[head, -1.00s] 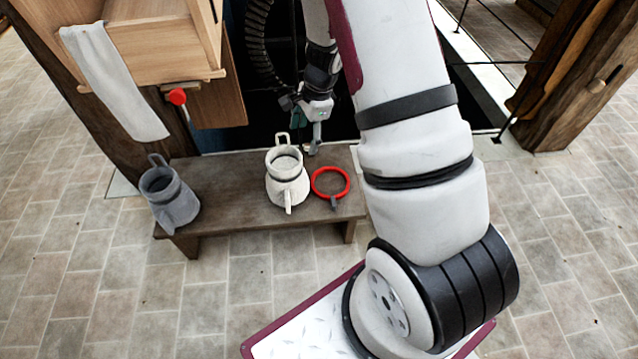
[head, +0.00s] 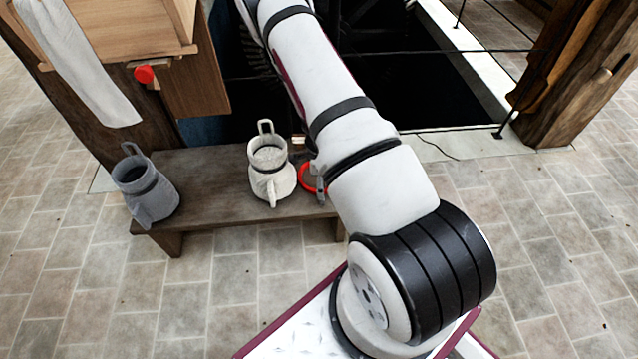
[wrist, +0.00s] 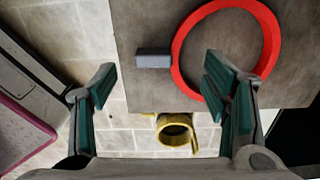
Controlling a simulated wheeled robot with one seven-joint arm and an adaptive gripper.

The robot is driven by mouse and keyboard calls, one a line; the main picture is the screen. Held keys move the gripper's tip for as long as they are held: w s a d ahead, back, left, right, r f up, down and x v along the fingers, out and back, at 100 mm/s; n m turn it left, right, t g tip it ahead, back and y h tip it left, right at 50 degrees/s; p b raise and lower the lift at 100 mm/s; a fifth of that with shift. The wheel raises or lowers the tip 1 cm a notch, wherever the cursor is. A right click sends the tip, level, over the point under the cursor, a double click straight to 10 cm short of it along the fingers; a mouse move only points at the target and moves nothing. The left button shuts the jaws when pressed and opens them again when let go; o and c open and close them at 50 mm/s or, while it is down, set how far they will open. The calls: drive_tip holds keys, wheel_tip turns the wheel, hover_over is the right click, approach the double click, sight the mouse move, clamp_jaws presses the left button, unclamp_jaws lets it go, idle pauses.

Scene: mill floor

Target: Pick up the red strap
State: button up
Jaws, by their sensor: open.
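The red strap is a closed ring with a grey buckle, lying flat on the bench. In the head view the strap (head: 306,182) is near the bench's right end, partly hidden by my gripper (head: 319,184) and arm. In the wrist view the strap (wrist: 181,55) fills the upper right, and its grey buckle (wrist: 154,59) points left. My gripper (wrist: 163,92) is open and empty. The buckle shows between and beyond the fingertips. The right finger overlaps the lower part of the ring in the picture; I cannot tell whether it touches.
A white jug (head: 270,180) stands on the bench (head: 212,178) left of the strap. A grey jug (head: 145,187) stands at the left end. A yellow cup-like thing (wrist: 175,132) shows past the bench edge. A wooden cabinet (head: 195,78) with a cloth (head: 82,65) overhangs behind.

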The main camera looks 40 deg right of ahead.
sight(308, 189)
drive_tip(key=shift+s+a+f+b, duration=0.1)
drive_tip(key=shift+f+b, duration=0.6)
drive_tip(key=shift+f, duration=0.95)
drive_tip(key=shift+s+f+b, duration=0.1)
drive_tip(key=shift+f+b, duration=0.6)
drive_tip(key=shift+f, duration=0.9)
drive_tip(key=shift+c, duration=0.6)
drive_tip(key=c, duration=1.1)
